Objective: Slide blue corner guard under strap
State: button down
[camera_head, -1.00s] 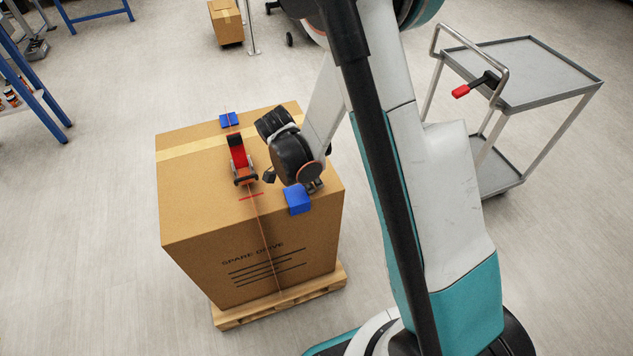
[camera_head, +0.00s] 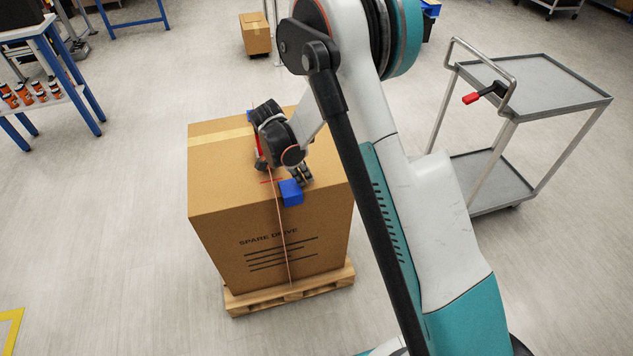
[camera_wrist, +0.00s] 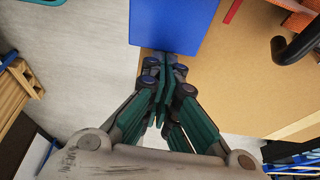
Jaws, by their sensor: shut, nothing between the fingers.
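The blue corner guard (camera_head: 291,192) sits on the front top edge of a large cardboard box (camera_head: 225,240). Its left side is at or very close to the thin strap (camera_head: 287,255), which runs over the top and down the front face. I cannot tell whether any of it is under the strap. My gripper (camera_head: 302,178) is shut and empty just behind the guard's right part. In the wrist view its closed fingertips (camera_wrist: 164,62) meet or nearly meet the edge of the guard (camera_wrist: 175,22). A red ratchet (camera_head: 258,150) on the strap is mostly hidden by my wrist.
Another blue guard (camera_head: 250,115) shows at the box's far edge. A red mark (camera_head: 268,181) lies on the top beside the strap. The box stands on a wooden pallet (camera_head: 290,295). A grey cart (camera_head: 540,95) stands at right, a blue-legged table (camera_head: 85,95) at left.

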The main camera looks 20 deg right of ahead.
aim_at(295, 184)
jog(key=shift+w+a+f, duration=0.1)
jog(key=shift+w+a, duration=0.05)
jog(key=shift+a, duration=2.15)
jog(key=shift+d, duration=0.5)
jog(key=d, duration=0.3)
jog(key=shift+b, duration=0.4)
jog(key=p+v, duration=0.4)
jog(key=v, duration=0.6)
